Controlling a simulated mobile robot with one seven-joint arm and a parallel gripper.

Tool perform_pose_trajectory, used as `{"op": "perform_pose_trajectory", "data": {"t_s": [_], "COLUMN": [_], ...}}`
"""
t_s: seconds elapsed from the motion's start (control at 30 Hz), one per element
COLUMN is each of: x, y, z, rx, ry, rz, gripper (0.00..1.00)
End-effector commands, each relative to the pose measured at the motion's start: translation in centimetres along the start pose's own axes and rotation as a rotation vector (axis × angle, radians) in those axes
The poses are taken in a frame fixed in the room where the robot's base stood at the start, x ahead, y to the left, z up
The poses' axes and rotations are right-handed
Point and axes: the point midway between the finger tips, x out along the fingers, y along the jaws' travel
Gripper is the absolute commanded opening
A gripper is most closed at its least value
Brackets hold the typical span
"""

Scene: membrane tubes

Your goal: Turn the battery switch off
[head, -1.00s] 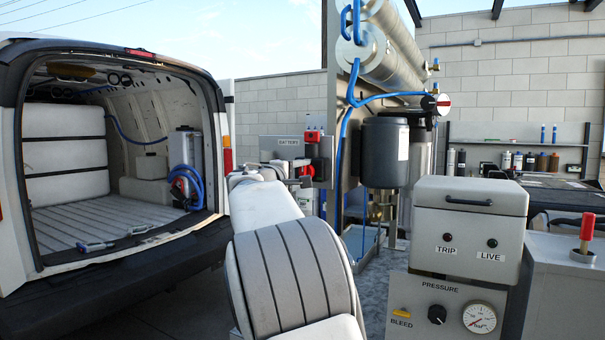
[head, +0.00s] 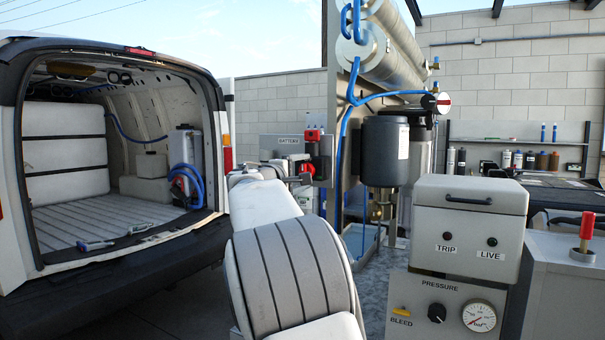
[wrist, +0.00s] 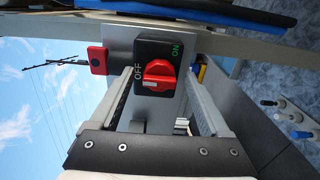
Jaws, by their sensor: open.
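The battery switch is a red rotary knob (wrist: 158,76) on a black plate marked OFF and ON in the wrist view. Its pale mark faces the lower left of that picture; I cannot tell which label it points to. In the head view the red knob (head: 307,170) is small, below and right of the BATTERY label (head: 289,141). My gripper (wrist: 160,88) is open, with one finger on each side of the knob and plate. Nothing is held. Contact between the fingers and the knob cannot be made out. In the head view my arm partly hides the panel.
A red part (wrist: 98,60) sits beside the switch in the wrist view. A dark canister (head: 385,150) and blue hoses are on the rack right of the panel. A pale control box (head: 470,225) stands front right. An open van (head: 110,180) is at left.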

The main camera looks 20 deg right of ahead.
Motion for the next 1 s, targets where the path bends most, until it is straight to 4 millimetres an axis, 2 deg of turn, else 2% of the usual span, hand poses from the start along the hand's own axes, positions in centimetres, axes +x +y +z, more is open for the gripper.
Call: {"op": "perform_pose_trajectory", "data": {"t_s": [0.17,0.27,0.37,0.8,1.0], "x": [-0.3,-1.4,-3.3,-13.7,-16.6], "y": [0.0,-0.1,-0.2,-0.1,0.0], "z": [0.0,-0.1,-0.1,-0.1,-0.1], "rx": [0.002,0.003,0.003,0.002,0.000], "ry": [0.001,0.004,0.005,0.004,0.002], "rz": [0.000,0.000,-0.001,-0.001,0.000], "gripper": [0.80,0.80,0.80,0.80,0.80]}}
